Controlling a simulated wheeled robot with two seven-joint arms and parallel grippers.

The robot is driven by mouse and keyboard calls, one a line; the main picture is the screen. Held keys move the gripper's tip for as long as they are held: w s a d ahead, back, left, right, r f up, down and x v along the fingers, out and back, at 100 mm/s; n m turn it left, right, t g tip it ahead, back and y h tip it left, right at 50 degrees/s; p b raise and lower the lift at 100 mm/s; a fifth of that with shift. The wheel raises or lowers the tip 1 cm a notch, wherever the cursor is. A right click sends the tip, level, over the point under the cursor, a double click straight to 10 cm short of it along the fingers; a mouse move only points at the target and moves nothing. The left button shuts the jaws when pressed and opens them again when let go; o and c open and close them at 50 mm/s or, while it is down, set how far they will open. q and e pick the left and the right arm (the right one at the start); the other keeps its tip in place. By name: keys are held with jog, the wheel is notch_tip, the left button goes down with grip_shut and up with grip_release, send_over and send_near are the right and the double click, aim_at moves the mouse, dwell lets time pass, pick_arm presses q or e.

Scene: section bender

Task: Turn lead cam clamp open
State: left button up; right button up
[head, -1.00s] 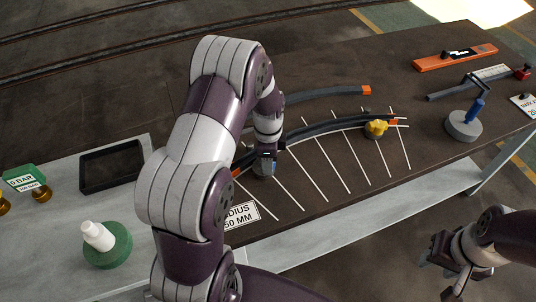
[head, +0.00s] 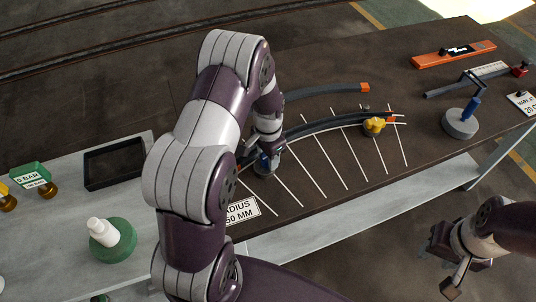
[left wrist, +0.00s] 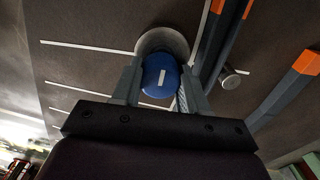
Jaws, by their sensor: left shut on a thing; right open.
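A blue round knob (left wrist: 161,78) with a white line across its top sits on a round grey base (left wrist: 163,42) in the left wrist view. The fingers of my left gripper (left wrist: 155,85) are shut on it, one at each side. In the head view this left gripper (head: 266,160) is at the near-left end of the dark curved bar (head: 335,123), and the clamp (head: 264,168) is partly hidden by it. The white line points roughly up and down in the wrist view. My right gripper (head: 447,266) is open and empty, beyond the table's front edge.
A yellow knob (head: 374,125) stands by the bar's far end. A second bar (head: 325,93) with an orange end lies behind. A blue-handled tool (head: 460,123) stands at right. White lines and a radius sign (head: 241,211) mark the table. A black tray (head: 114,164) is at left.

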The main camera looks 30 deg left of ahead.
dwell(0.5)
pick_arm(q)
jog(key=o, duration=1.1)
jog(key=shift+c, duration=0.2)
notch_tip(320, 180, up, 13)
jog(key=shift+f+b, duration=0.15)
jog(key=shift+b, duration=0.25)
jog(key=s+d+n+t, duration=0.1)
jog(key=s+d+n, duration=0.4)
jog(key=s, duration=0.8)
jog(key=d, duration=0.3)
jog(key=shift+s, duration=0.3)
